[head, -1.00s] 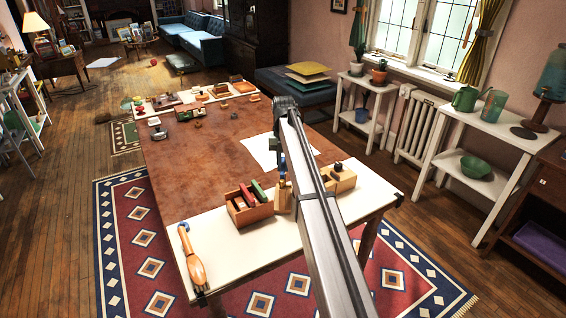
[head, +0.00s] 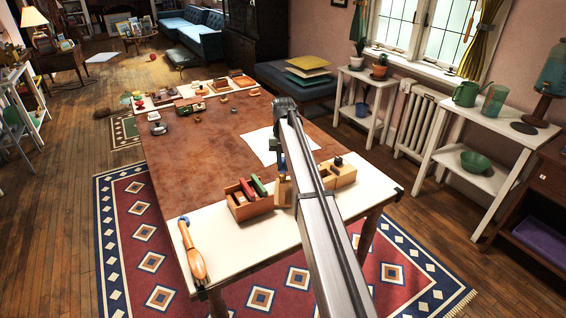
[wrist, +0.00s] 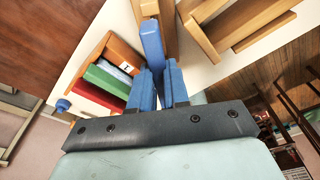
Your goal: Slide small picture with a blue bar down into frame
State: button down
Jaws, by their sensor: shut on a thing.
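In the wrist view my gripper (wrist: 160,85) has its two blue fingers closed around a blue bar (wrist: 151,42), which sticks out beyond the fingertips. The rest of the small picture is hidden. In the head view a light wooden upright piece (head: 283,193) stands beside my arm, below my gripper (head: 282,166), whose fingers are mostly hidden there.
A wooden box (head: 251,214) with red and green pieces stands left of the gripper; it also shows in the wrist view (wrist: 122,48). Another wooden holder (head: 344,178) is close on the right. A wooden-handled tool (head: 193,252) lies at the table's front left. The table (head: 205,160) centre is mostly clear.

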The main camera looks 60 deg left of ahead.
jog(key=shift+f, duration=1.2)
dwell(0.5)
jog(key=c, duration=1)
grip_release()
jog(key=shift+c, duration=0.2)
notch_tip(320, 180, up, 14)
jog(key=w+a, duration=0.1)
jog(key=shift+a+f, duration=0.15)
jog(key=shift+a, duration=0.25)
